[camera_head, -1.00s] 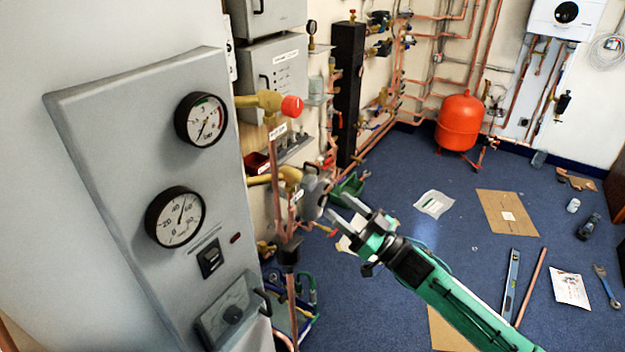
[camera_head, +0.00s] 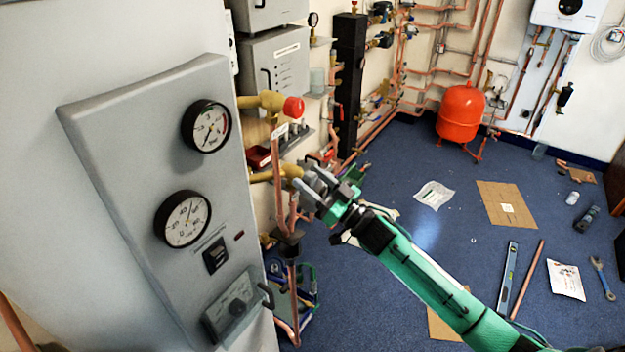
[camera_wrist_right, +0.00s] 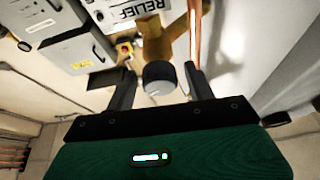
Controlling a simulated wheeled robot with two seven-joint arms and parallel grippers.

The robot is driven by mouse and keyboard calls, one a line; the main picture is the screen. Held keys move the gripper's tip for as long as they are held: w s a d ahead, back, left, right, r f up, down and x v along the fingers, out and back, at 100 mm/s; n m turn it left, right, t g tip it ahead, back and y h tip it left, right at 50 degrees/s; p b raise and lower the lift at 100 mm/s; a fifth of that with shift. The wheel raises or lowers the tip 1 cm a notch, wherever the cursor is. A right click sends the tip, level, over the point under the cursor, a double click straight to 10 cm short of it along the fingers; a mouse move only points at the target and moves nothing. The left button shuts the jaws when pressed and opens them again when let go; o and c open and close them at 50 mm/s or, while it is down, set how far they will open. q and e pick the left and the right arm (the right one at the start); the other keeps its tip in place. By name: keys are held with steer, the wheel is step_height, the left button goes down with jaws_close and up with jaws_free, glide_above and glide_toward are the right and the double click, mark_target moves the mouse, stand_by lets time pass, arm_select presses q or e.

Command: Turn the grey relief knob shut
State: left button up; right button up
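The grey relief knob (camera_wrist_right: 159,78) shows in the right wrist view as a dark round cap with a pale mark, on a brass valve (camera_wrist_right: 154,42). A white label reading "RELIEF" (camera_wrist_right: 135,8) is beside the valve. My right gripper (camera_wrist_right: 160,80) is open, with one finger on each side of the knob and a visible gap to each. In the head view my right gripper (camera_head: 318,184) is at the end of the lower brass fitting (camera_head: 276,174) and largely hides the knob. My left gripper is not in view.
A grey gauge panel (camera_head: 140,130) stands close on the left. A red-capped brass valve (camera_head: 292,107) sits above the gripper. Copper pipes (camera_head: 278,190) run beside the fitting. Open blue floor (camera_head: 400,155) lies to the right, with an orange tank (camera_head: 460,112) farther back.

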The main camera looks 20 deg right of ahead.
steer(key=c, duration=0.9)
steer(key=shift+o, duration=0.2)
steer(key=shift+n+y, duration=0.4)
steer(key=shift+n, duration=0.2)
steer(key=n+g+y+b, duration=0.1)
steer(key=n, duration=0.1)
steer(key=shift+n+g, duration=0.3)
steer(key=shift+n, duration=0.1)
steer(key=n+g, duration=0.1)
steer(key=n, duration=0.1)
steer(key=n+g+y+b, duration=0.1)
steer(key=n, duration=0.2)
steer(key=shift+y, duration=0.3)
steer(key=n+g, duration=0.1)
steer(key=n, duration=0.1)
steer(key=n+g, duration=0.1)
steer(key=n, duration=0.1)
steer(key=shift+n+y, duration=0.3)
steer(key=shift+n, duration=0.1)
steer(key=shift+n+g, duration=0.7)
steer(key=shift+n, duration=0.9)
